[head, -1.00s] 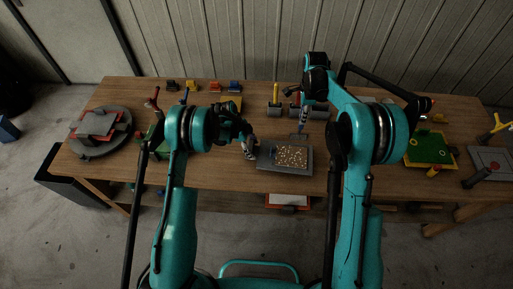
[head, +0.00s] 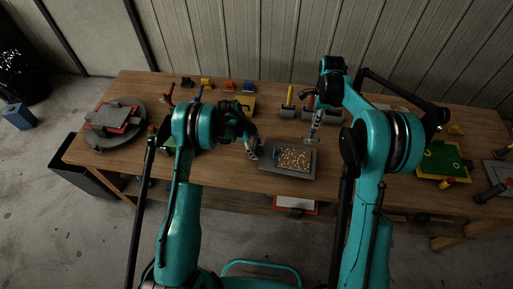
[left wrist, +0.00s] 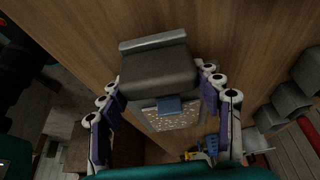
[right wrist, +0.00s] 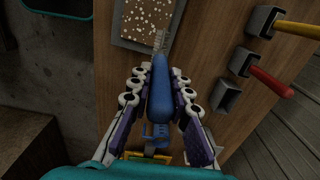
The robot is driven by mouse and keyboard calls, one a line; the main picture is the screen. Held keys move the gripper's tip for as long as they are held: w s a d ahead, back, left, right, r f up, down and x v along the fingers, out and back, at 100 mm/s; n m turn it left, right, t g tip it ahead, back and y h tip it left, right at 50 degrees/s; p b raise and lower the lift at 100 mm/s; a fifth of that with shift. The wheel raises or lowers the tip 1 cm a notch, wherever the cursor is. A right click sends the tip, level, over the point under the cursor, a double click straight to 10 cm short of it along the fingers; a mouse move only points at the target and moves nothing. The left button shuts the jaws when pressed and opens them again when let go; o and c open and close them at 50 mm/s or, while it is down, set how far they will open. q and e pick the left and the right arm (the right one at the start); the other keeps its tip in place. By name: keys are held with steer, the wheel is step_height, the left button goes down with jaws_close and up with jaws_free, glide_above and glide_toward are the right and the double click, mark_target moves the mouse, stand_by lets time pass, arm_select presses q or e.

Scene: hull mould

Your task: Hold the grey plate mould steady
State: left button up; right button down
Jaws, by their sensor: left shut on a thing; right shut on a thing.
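The grey plate mould (head: 267,163) lies on the wooden table between my arms, its face covered with pale specks. My left gripper (head: 254,151) is at its left end. In the left wrist view my fingers close on both sides of a dark grey block (left wrist: 158,72), with the speckled face (left wrist: 172,119) beyond it. My right gripper (head: 319,114) is shut on a brush with a blue handle (right wrist: 160,98). The brush's pale bristles (right wrist: 161,40) are over the edge of the speckled face in the right wrist view. I cannot tell whether they touch it.
Grey blocks with yellow (right wrist: 298,29) and red (right wrist: 271,82) handles stand behind the mould. A round grey stand (head: 98,139) with a red-edged piece is at the left. A green board (head: 440,160) lies at the right.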

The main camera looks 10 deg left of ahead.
arm_select(q)
steer(key=shift+a+f, duration=0.4)
steer(key=shift+f, duration=0.3)
steer(key=shift+a+f, duration=0.35)
steer(key=shift+f, duration=0.35)
steer(key=o, duration=1.7)
steer(key=shift+o, duration=0.2)
steer(key=c, duration=0.9)
steer(key=shift+o, duration=0.2)
